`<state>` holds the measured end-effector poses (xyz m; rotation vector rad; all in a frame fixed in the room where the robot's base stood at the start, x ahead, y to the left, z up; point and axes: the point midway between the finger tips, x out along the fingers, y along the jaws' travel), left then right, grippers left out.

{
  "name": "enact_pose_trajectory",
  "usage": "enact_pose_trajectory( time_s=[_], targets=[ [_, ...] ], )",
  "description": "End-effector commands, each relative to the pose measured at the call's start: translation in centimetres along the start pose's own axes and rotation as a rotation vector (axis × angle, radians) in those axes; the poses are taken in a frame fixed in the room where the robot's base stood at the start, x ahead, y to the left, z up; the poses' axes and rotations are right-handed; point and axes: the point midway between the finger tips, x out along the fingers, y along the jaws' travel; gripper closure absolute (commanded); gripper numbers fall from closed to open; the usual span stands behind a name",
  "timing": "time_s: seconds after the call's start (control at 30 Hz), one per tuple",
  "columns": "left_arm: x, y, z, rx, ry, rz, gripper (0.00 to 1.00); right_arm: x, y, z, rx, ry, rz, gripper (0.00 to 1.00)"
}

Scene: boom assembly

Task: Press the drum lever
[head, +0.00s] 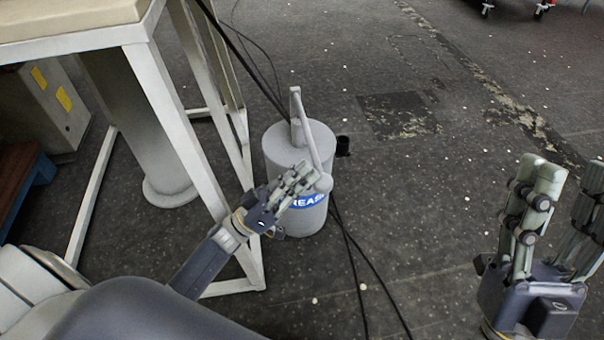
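A grey grease drum (284,154) with a blue label stands upright on the floor, right of the table frame. Its lever (310,139) is a grey bar that rises from a post on the lid and slopes down toward me. It ends in a round knob (324,184) in front of the drum's side. My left gripper (312,178) is at the knob, with its fingertips just left of it. I cannot tell whether they touch, or how far apart the fingers are. My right gripper (570,185) is open and empty at the lower right, away from the drum.
A table with a pale frame (160,98) stands close on the left, its leg near my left forearm. Black cables (350,250) run behind the drum and across the floor. The dark floor (420,210) between drum and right gripper is clear.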

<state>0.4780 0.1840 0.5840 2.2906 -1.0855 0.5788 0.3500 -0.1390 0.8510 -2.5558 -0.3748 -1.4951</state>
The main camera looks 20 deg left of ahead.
Motion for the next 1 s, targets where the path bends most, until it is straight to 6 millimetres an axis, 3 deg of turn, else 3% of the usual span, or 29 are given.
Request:
enact_pose_trajectory(
  time_s=[0.03, 0.23, 0.7, 1.0],
  targets=[
    [-0.8, -0.1, 1.5, -0.010, -0.033, -0.016, 1.00, -0.1, 0.0, 0.1, 0.000, -0.001, 0.000, 0.51],
    [-0.4, 0.1, 0.9, -0.008, -0.032, -0.015, 1.00, -0.1, 0.0, 0.1, 0.000, -0.003, 0.001, 0.51],
    [4.5, 2.5, -5.9, 0.001, -0.008, 0.001, 1.00, -0.1, 0.0, 0.1, 0.000, -0.003, 0.000, 0.51],
    [5.7, 3.1, -7.7, 0.001, 0.000, 0.002, 1.00, -0.1, 0.0, 0.1, 0.000, -0.003, 0.000, 0.51]
  ],
)
